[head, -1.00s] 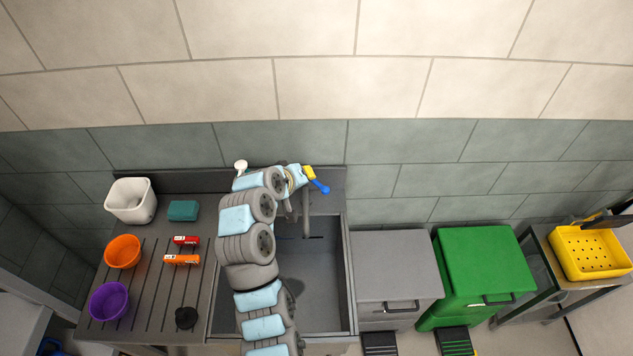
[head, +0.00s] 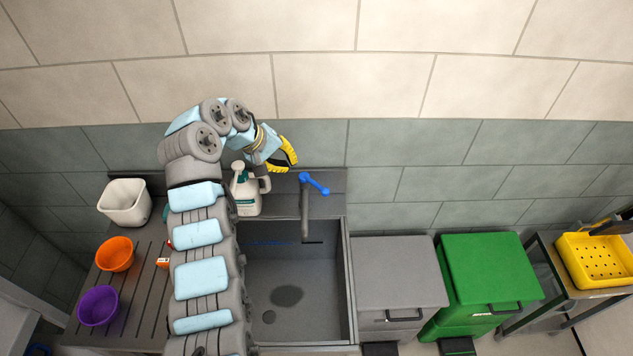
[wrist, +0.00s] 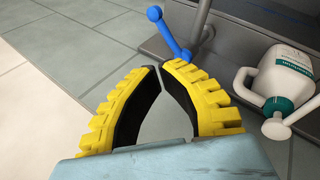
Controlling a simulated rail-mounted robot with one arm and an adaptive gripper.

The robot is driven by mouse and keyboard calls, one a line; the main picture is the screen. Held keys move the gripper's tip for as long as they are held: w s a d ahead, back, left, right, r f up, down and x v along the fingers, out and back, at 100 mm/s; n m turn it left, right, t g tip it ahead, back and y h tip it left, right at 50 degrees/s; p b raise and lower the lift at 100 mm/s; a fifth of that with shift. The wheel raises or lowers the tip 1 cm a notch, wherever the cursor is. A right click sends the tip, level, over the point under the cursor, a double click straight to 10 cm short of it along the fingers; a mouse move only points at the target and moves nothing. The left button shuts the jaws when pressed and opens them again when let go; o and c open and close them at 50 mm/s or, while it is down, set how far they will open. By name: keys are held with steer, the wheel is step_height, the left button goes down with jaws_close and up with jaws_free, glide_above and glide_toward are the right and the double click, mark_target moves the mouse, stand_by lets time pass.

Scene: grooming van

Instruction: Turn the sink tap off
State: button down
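The sink tap (head: 305,216) stands at the back edge of the sink (head: 349,290), with its grey spout reaching over the basin. Its blue lever (head: 315,184) points right and slightly forward in the head view. My gripper (head: 289,156) is up and to the left of the lever, close to the wall and apart from the tap. In the wrist view its yellow fingers (wrist: 158,69) are shut with tips nearly together and nothing between them. The blue lever (wrist: 170,34) shows just beyond the fingertips there. I cannot tell whether water runs.
A white jug (head: 246,196) with a pump stands left of the tap, close under my wrist; it also shows in the wrist view (wrist: 283,82). A white tub (head: 125,203), orange bowl (head: 115,254) and purple bowl (head: 98,306) are at left. Grey and green bins stand right.

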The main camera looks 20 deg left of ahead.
steer(key=p, duration=0.1)
glide_toward(316, 186)
steer(key=w+d+f, duration=0.2)
steer(key=shift+b+x, duration=0.3)
steer(key=shift+x, duration=2.1)
steer(key=shift+a, duration=0.1)
steer(key=shift+w+p, duration=0.1)
steer(key=shift+p, duration=0.25)
steer(key=n+p, duration=0.1)
steer(key=p, duration=0.2)
steer(key=shift+w+d+f, duration=0.15)
steer(key=shift+w+d, duration=0.2)
steer(key=shift+d, duration=0.05)
steer(key=shift+w+n+t+y+p, duration=0.15)
steer(key=shift+n+t+y+p, duration=0.15)
steer(key=shift+p, duration=0.3)
steer(key=shift+f, duration=0.15)
steer(key=shift+f, duration=0.15)
